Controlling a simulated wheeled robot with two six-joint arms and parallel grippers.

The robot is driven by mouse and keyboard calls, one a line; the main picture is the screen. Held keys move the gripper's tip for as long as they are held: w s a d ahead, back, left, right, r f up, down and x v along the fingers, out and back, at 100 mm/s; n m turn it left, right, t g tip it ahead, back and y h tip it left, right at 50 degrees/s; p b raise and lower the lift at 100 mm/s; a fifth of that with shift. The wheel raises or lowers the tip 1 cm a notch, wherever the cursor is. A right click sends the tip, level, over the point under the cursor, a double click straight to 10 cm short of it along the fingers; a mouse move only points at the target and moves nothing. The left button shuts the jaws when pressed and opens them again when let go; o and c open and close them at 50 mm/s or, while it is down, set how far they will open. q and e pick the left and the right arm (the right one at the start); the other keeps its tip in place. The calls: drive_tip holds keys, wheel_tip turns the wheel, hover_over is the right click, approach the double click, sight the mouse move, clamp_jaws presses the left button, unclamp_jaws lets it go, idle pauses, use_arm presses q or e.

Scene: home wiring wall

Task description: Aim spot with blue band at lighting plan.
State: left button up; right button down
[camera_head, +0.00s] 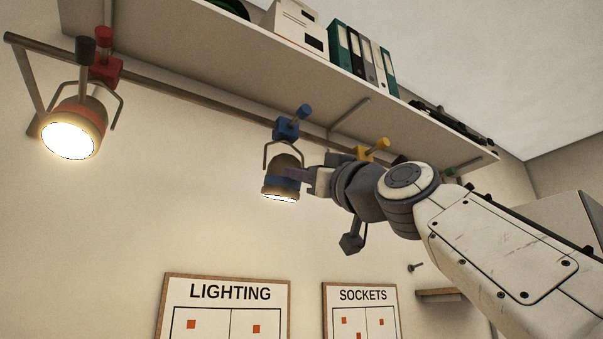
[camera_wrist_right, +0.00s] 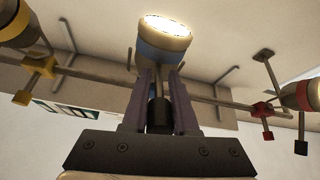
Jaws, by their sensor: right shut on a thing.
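The spot with the blue band (camera_head: 281,182) hangs in a fork from a blue clamp (camera_head: 287,129) on the rail. Its lit face points mostly down. In the right wrist view the spot (camera_wrist_right: 163,50) is just beyond the fingers, lit face at the top. My right gripper (camera_head: 304,178) reaches it from the right. It is shut on the spot's dark handle (camera_wrist_right: 159,115), which shows between the fingers in the wrist view. The lighting plan (camera_head: 228,293) is on the wall below, its lower part cut off by the frame. My left gripper is not in view.
A red-banded spot (camera_head: 75,128) shines at the left on the same rail (camera_head: 200,95). A yellow clamp (camera_head: 373,150) is behind my right arm. A shelf (camera_head: 270,52) with binders runs above. The sockets plan (camera_head: 362,295) is right of the lighting plan.

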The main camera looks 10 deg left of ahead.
drive_tip(key=shift+w+a+f, duration=0.1)
drive_tip(key=shift+f, duration=0.1)
drive_tip(key=c, duration=0.7)
unclamp_jaws()
drive_tip(key=shift+r, duration=0.1)
drive_tip(key=b+v, duration=0.7)
drive_tip(key=v, duration=0.3)
drive_tip(key=shift+s+f+b, duration=0.2)
drive_tip(key=shift+b, duration=0.2)
